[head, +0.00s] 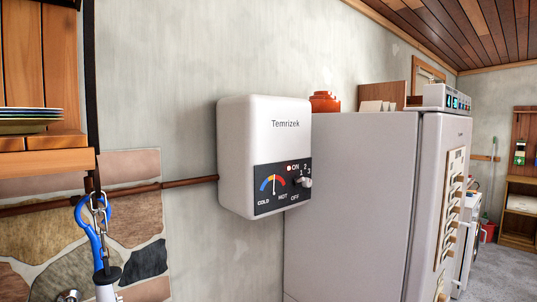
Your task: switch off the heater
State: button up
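The heater (235,155) is a white box labelled "Temrizek", mounted on the wall near the middle of the head view. Its black front panel (263,203) has a COLD-to-HOT gauge with a near-upright needle. A small light-coloured knob (303,183) sits at the right of the panel, among the marks 1, 2, 3 and OFF. I cannot tell for certain which mark the knob points to. My gripper is not in view.
A tall pale fridge (350,200) stands close to the heater's right. A brown pipe (190,182) meets the heater's left side. The wall below the heater looks clear.

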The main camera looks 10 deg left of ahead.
aim_at(297, 181)
jog(key=u, duration=1.65)
jog(key=i+l, duration=0.1)
jog(key=l, duration=0.3)
jog(key=i+l, duration=0.15)
jog(key=l, duration=0.2)
jog(key=i+l, duration=0.1)
jog(key=l, duration=0.3)
jog(key=i+l, duration=0.1)
jog(key=l, duration=0.3)
jog(key=i+l, duration=0.15)
jog(key=l, duration=0.2)
